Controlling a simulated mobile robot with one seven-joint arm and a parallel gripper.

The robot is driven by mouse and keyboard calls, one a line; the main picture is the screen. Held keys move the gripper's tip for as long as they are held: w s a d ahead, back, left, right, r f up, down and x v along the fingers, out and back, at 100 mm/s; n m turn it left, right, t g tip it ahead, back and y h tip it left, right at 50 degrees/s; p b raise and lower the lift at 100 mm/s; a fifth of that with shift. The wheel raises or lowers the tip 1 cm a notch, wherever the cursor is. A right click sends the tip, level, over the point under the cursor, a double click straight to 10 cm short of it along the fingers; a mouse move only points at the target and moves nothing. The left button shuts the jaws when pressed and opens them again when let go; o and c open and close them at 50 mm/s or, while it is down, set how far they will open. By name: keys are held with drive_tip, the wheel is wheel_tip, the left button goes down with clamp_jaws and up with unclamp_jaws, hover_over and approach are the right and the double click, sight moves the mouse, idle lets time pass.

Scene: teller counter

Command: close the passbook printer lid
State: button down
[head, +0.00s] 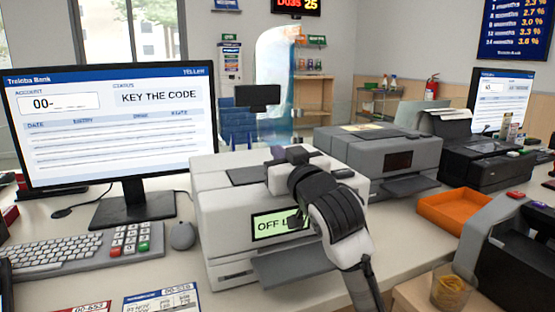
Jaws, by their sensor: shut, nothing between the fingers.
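The passbook printer appears to be the off-white machine (225,215) in the middle of the counter. Its green display (268,225) reads "OFF L", with the rest covered by my arm. The light top cover (222,163), which looks like its lid, lies roughly flat; I cannot tell if it is fully down. My gripper (279,153) is over the printer's top, towards the back, shut and empty. It seems to be at or just above the cover; contact cannot be told. My arm hides the right part of the printer's top and front.
A monitor (110,130) reading "KEY THE CODE", a keyboard (75,250) and a mouse (182,236) are left. A grey machine (350,155) stands close behind right. An orange tray (455,212) and a glass cup (452,290) are right. Passbooks (160,300) lie in front.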

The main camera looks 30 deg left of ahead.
drive_tip(key=shift+s+d+f+b, duration=0.2)
drive_tip(key=shift+f+b, duration=0.1)
drive_tip(key=shift+f, duration=0.1)
idle(0.5)
